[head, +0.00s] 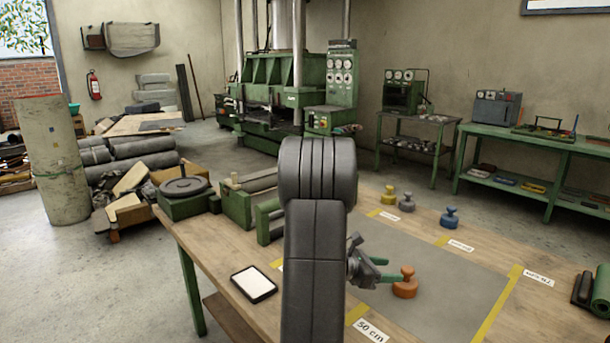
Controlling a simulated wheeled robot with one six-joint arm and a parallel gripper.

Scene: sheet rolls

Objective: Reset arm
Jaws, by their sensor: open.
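My arm rises in the middle of the head view and hides part of the workbench (225,262). My gripper (386,270) shows to the right of the arm, low over a grey sheet (455,290) on the bench. Its two green fingers are apart and point right. An orange knobbed weight (405,284) stands on the sheet at the fingertips. I cannot tell whether the fingers touch it.
A blue weight (450,218), a grey weight (407,202) and a yellow weight (388,196) stand farther back on the bench. A white-faced tablet (253,284) lies at front left. Yellow strips with labels mark the sheet. Dark rolls (592,291) lie at right.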

